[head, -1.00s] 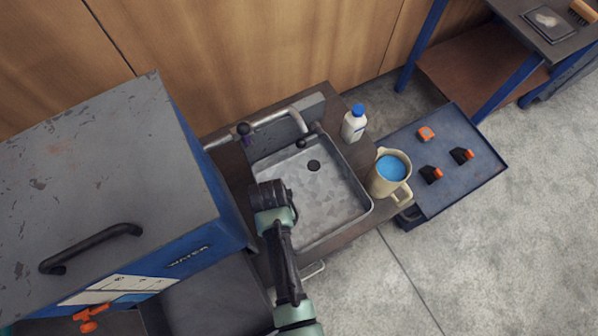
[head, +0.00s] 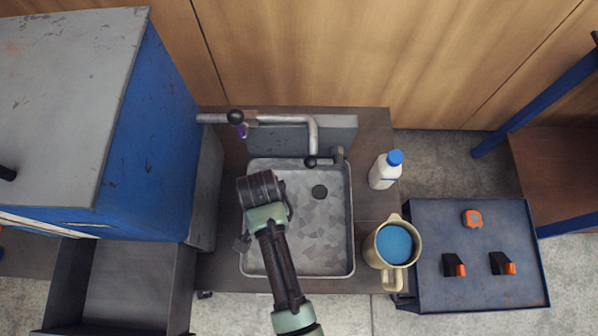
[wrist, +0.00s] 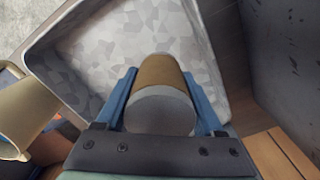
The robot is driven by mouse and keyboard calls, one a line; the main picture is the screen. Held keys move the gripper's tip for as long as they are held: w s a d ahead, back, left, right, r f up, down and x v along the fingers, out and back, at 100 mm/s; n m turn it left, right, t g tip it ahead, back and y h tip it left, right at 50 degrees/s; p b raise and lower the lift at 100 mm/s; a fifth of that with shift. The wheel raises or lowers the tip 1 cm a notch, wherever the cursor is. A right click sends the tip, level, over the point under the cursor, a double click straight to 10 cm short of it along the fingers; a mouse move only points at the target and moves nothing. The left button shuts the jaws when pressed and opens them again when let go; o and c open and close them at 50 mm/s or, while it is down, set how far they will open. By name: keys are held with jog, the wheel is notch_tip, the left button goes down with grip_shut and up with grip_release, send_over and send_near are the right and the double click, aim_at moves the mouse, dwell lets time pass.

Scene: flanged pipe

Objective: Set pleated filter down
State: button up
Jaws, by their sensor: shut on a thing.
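The pleated filter (wrist: 160,76), a tan cylinder with a pale grey end, sits between the blue fingers of my gripper (wrist: 160,95) in the wrist view. The fingers are shut on its sides. Beyond it lies the grey sink basin (wrist: 88,42), also visible in the head view (head: 322,235). In the head view my arm reaches over the left part of the basin; the filter and fingertips cannot be made out there. I cannot tell the filter's height above the basin floor.
A faucet (head: 313,135) stands behind the basin. A white bottle (head: 382,172) and a beige jug of blue liquid (head: 394,244) are to its right. A blue cabinet (head: 150,140) rises at left. A low dark tray (head: 480,285) holds orange-marked items. The basin's right half is clear.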

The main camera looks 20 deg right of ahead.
jog(key=m+b, duration=0.1)
jog(key=m, duration=0.2)
jog(key=s+m+b, duration=0.1)
jog(key=m, duration=0.3)
jog(key=shift+a+r, duration=0.1)
jog(key=shift+r, duration=0.05)
jog(key=m, duration=0.1)
jog(key=m+b, duration=0.1)
jog(key=m, duration=0.1)
jog(key=shift+s+r+m, duration=0.3)
jog(key=shift+m, duration=0.1)
jog(key=m, duration=0.1)
jog(key=m+b, duration=0.1)
jog(key=m, duration=0.1)
jog(key=shift+s+r, duration=0.35)
notch_tip(320, 180, down, 10)
jog(key=shift+b, duration=1.2)
jog(key=shift+f, duration=0.2)
jog(key=o, duration=1.5)
jog(key=shift+c, duration=0.2)
